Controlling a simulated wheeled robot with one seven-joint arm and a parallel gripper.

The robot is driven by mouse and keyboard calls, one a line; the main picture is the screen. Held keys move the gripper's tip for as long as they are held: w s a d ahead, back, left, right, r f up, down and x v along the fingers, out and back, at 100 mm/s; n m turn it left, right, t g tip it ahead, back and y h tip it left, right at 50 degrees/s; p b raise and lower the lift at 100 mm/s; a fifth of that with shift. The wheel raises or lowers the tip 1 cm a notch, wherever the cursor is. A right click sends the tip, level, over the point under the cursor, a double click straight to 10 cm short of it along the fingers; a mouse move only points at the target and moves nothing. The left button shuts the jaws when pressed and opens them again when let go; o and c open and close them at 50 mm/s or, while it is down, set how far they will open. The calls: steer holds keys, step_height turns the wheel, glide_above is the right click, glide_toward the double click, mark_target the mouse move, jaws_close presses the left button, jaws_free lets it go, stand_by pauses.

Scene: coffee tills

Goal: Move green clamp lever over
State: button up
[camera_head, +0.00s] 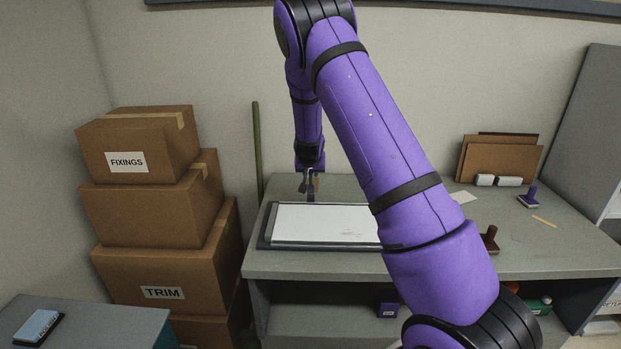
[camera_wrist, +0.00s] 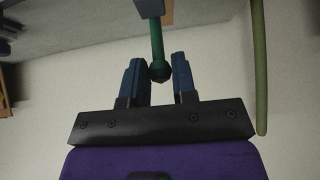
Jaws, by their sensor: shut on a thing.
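The green clamp lever (camera_wrist: 157,40) is a slim rod with a round knob at its near end. In the wrist view the knob sits between the two blue fingers of my gripper (camera_wrist: 158,62), which is shut on it. The rod runs up from the knob to a grey block (camera_wrist: 153,7) at the top edge. In the head view my gripper (camera_head: 310,184) points down at the back edge of a board holding a white sheet (camera_head: 325,222). The lever is too small there to make out clearly.
The board's dark rim (camera_head: 266,240) lies on a grey bench (camera_head: 300,263). An olive pole (camera_head: 257,140) leans on the wall to the left, by stacked cardboard boxes (camera_head: 165,215). Stamps (camera_head: 528,197) and brown folders (camera_head: 500,158) stand at the right. My arm hides the bench's middle.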

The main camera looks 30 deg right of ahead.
steer(key=shift+s+a+f, duration=0.2)
steer(key=shift+s+a, duration=0.35)
steer(key=shift+s, duration=0.25)
steer(key=shift+s+a+f, duration=0.35)
steer(key=shift+s+a, duration=0.05)
steer(key=shift+s, duration=0.15)
steer(key=shift+s+a+f, duration=0.35)
steer(key=shift+s, duration=0.2)
steer(key=shift+s+a+f, duration=0.65)
steer(key=shift+s+f, duration=0.3)
steer(key=shift+f, duration=0.1)
